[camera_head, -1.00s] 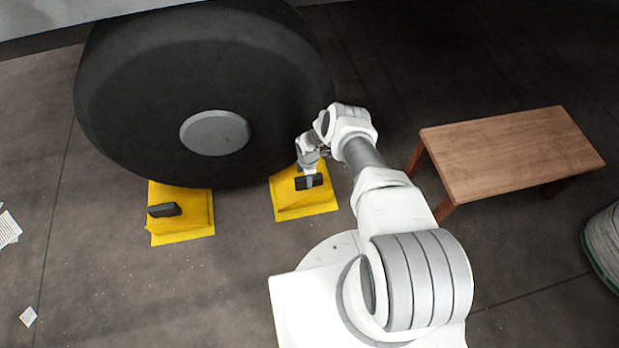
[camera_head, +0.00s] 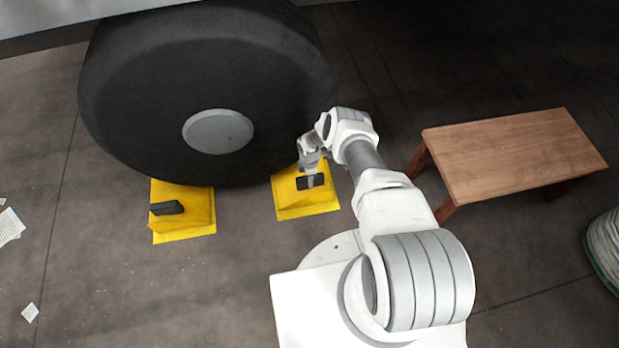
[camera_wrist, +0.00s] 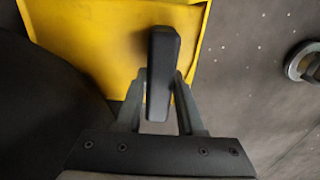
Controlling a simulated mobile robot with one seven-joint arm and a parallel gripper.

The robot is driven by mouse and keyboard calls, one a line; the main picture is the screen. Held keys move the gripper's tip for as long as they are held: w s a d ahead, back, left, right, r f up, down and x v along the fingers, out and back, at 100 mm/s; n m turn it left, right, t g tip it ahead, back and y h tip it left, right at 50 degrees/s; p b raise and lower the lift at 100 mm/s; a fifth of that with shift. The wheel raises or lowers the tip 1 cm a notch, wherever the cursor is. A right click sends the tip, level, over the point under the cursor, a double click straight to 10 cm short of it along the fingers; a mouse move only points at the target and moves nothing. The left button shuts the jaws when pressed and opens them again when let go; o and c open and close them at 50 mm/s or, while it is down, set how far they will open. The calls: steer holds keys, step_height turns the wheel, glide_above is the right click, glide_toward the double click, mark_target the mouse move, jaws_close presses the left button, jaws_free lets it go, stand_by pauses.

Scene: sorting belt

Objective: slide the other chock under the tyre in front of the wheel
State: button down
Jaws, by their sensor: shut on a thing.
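The big black tyre (camera_head: 130,110) with a grey hub stands at the upper left of the head view. One yellow chock (camera_head: 195,228) with a black handle sits on the floor at the tyre's lower left. The other yellow chock (camera_head: 292,206) lies on the floor against or very near the tyre's lower right; whether it touches is hard to tell. My gripper (camera_head: 311,182) is shut on this chock's black handle. In the wrist view the fingers (camera_wrist: 158,108) stand on either side of the handle (camera_wrist: 161,70), above the yellow chock (camera_wrist: 100,40).
A wooden bench (camera_head: 510,150) stands to the right of my arm. A coiled pale thing (camera_head: 604,245) lies at the right edge. Papers (camera_head: 10,225) lie on the floor at far left. The floor between the chocks is clear.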

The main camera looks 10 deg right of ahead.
steer(key=shift+f, duration=0.1)
steer(key=shift+c, duration=2.2)
jaws_free()
steer(key=shift+s+f, duration=0.1)
step_height(320, 180, up, 18)
steer(key=p, duration=0.7)
steer(key=shift+f, duration=0.25)
